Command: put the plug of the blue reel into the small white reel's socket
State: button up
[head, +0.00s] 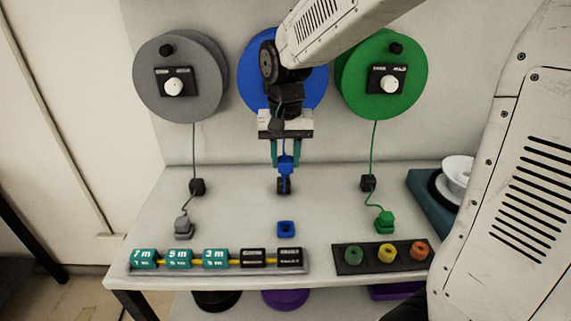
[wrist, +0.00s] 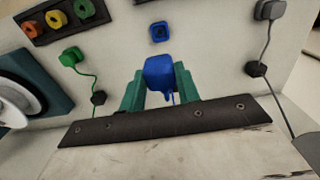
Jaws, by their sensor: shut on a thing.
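The blue reel (head: 318,78) hangs on the back panel, partly hidden behind my arm. My gripper (head: 286,158) has its teal fingers shut on the blue plug (head: 286,166), above the table in front of the panel. In the wrist view the blue plug (wrist: 160,73) sits between my gripper's fingers (wrist: 159,88), with a bit of blue cord below it. An empty blue square holder (head: 286,229) lies on the table nearer the front. I cannot make out a small white reel with a socket; a white round item (head: 459,172) stands at the right.
A grey reel (head: 150,95) and a green reel (head: 365,95) hang either side. Their grey plug (head: 183,227) and green plug (head: 385,221) rest on the table. Labelled blocks (head: 213,258) and a dark strip of coloured knobs (head: 345,267) line the front edge.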

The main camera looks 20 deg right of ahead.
jog(key=shift+r, duration=1.95)
jog(key=s+d, duration=0.3)
jog(key=d, duration=0.7)
jog(key=s+d, duration=0.4)
jog(key=d, duration=0.6)
jog(key=shift+s+d, duration=0.2)
jog(key=shift+d, duration=0.2)
jog(key=s+d, duration=0.3)
jog(key=d, duration=0.7)
jog(key=s+d, duration=0.4)
jog(key=d, duration=0.6)
jog(key=shift+s+d, duration=0.15)
jog(key=shift+d, duration=0.25)
jog(key=s+d, duration=0.4)
jog(key=d, duration=0.8)
jog(key=shift+a, duration=0.15)
